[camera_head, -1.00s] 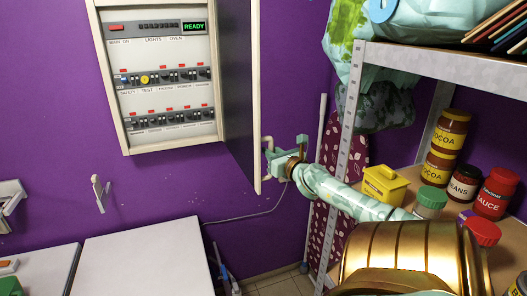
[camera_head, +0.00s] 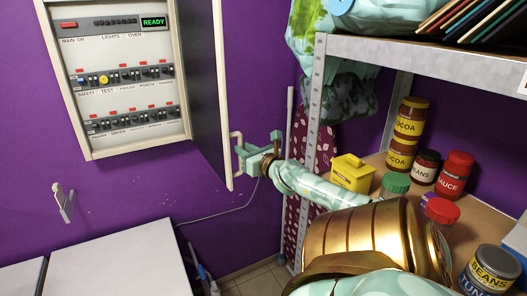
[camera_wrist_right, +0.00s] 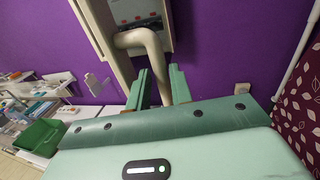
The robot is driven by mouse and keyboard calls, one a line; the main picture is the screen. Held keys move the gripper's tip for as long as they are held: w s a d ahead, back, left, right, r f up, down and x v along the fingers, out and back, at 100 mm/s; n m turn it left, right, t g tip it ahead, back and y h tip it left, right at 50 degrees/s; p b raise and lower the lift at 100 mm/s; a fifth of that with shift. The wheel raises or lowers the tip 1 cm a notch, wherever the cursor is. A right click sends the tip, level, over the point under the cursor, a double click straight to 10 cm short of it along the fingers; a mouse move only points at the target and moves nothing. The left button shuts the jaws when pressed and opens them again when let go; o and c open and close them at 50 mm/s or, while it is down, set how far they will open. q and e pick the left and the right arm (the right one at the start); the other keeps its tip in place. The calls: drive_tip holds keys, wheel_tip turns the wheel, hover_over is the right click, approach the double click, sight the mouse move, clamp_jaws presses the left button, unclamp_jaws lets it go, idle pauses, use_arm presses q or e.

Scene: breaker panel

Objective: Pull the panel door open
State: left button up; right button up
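The breaker panel (camera_head: 50,80) is on the purple wall at the left of the head view. Its dark door (camera_head: 204,85) with a pale edge is swung out from the panel's right side, and the switches are uncovered. The pale bent door handle (camera_head: 236,141) sticks out from the door. My right gripper (camera_head: 245,152) is at the handle. In the right wrist view, the handle (camera_wrist_right: 147,40) passes between the fingers of the right gripper (camera_wrist_right: 160,88), close to one finger, with a narrow gap at the other. My left gripper is in neither view.
A metal shelf (camera_head: 450,63) stands at the right, with jars, a yellow box (camera_head: 352,172) and cans close to my right arm. A white surface (camera_head: 120,262) is below the panel. A cable runs along the wall.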

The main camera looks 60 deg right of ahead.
drive_tip(key=v, duration=1.3)
drive_tip(key=shift+s, duration=0.2)
drive_tip(key=shift+a, duration=0.15)
